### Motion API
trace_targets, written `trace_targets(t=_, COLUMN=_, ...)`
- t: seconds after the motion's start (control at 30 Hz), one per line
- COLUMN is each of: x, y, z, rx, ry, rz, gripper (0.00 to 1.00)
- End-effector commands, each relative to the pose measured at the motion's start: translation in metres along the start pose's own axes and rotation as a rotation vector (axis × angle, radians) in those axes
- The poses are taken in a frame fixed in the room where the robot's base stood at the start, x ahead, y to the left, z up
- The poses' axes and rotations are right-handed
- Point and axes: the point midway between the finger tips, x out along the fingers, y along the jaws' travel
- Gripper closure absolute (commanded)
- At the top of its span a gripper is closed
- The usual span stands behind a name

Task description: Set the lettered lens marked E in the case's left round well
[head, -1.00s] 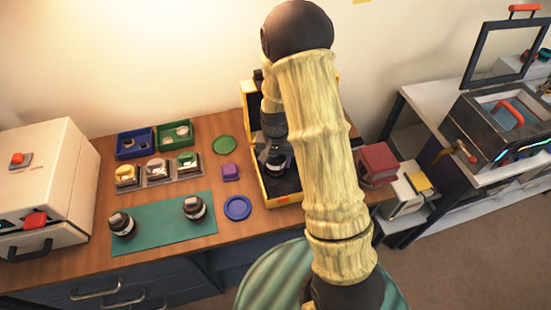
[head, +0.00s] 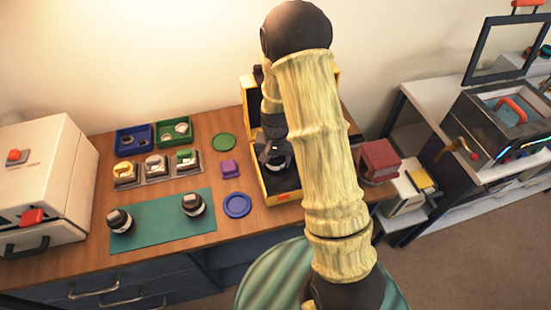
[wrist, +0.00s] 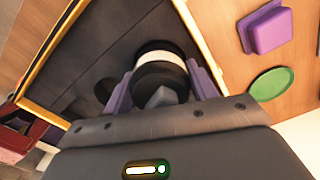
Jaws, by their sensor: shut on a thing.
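My gripper (wrist: 170,80) is shut on a black lens with a white band (wrist: 160,58), one purple finger on each side. The held lens is inside or just above the open yellow case (head: 274,198), over its dark interior; I cannot tell whether it touches the floor. No letter is readable on it. A dark round spot, perhaps a well, shows beside the lens in the wrist view (wrist: 104,90). In the head view my arm hides much of the case. Two more dark lenses with pale bands stand on the green mat, one at left (head: 120,221) and one at right (head: 192,204).
A purple block (head: 230,168), a green disc (head: 224,142) and a blue round dish (head: 237,205) lie left of the case. Blue (head: 134,138) and green (head: 173,131) trays and several small holders stand farther left. A white machine (head: 45,185) fills the left end.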

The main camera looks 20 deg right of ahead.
Motion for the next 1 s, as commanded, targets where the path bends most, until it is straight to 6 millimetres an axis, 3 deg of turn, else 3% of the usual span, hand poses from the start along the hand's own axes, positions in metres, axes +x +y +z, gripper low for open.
trace_targets(t=0.53, x=0.0106, y=-0.0002, z=-0.0003, rx=0.000, ry=0.001, rz=0.000, gripper=0.66)
trace_targets(t=0.57, x=0.0100, y=-0.0002, z=-0.0004, rx=0.000, ry=0.001, rz=-0.001, gripper=0.39)
trace_targets(t=0.67, x=0.0098, y=-0.0002, z=-0.0003, rx=0.000, ry=0.001, rz=-0.001, gripper=0.19)
trace_targets(t=0.83, x=0.0099, y=-0.0004, z=-0.0001, rx=0.000, ry=0.000, rz=-0.001, gripper=0.17)
trace_targets(t=0.93, x=0.0107, y=-0.0004, z=0.0005, rx=-0.001, ry=-0.001, rz=0.000, gripper=0.06)
trace_targets(t=1.0, x=0.0107, y=-0.0010, z=0.0006, rx=-0.001, ry=-0.001, rz=-0.001, gripper=0.05)
